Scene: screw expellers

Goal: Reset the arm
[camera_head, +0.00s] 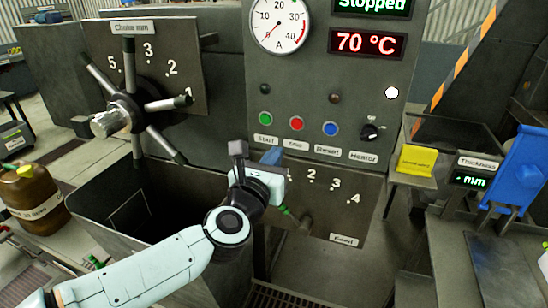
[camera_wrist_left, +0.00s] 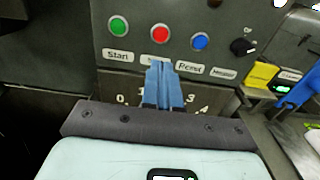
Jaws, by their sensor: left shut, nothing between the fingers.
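My left gripper (camera_head: 271,156) is in front of the grey control panel, just below the Stop label and near the top of the feed dial plate. Its blue fingers are shut and empty; they also show in the left wrist view (camera_wrist_left: 163,84), over the dial plate's numbers. My white left arm (camera_head: 160,268) reaches in from the lower left. The feed dial plate (camera_head: 345,218), numbered up to 4, carries a lever with a green tip (camera_head: 284,210), partly hidden behind my wrist. My right gripper is in neither view.
The panel has green (camera_head: 265,118), red (camera_head: 296,124) and blue (camera_head: 330,129) buttons, a black heater knob (camera_head: 370,131) and displays reading Stopped and 70 °C (camera_head: 368,43). A spoked choke handwheel (camera_head: 125,113) stands left. A brown jug (camera_head: 35,200) and a yellow box (camera_head: 416,161) flank the machine.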

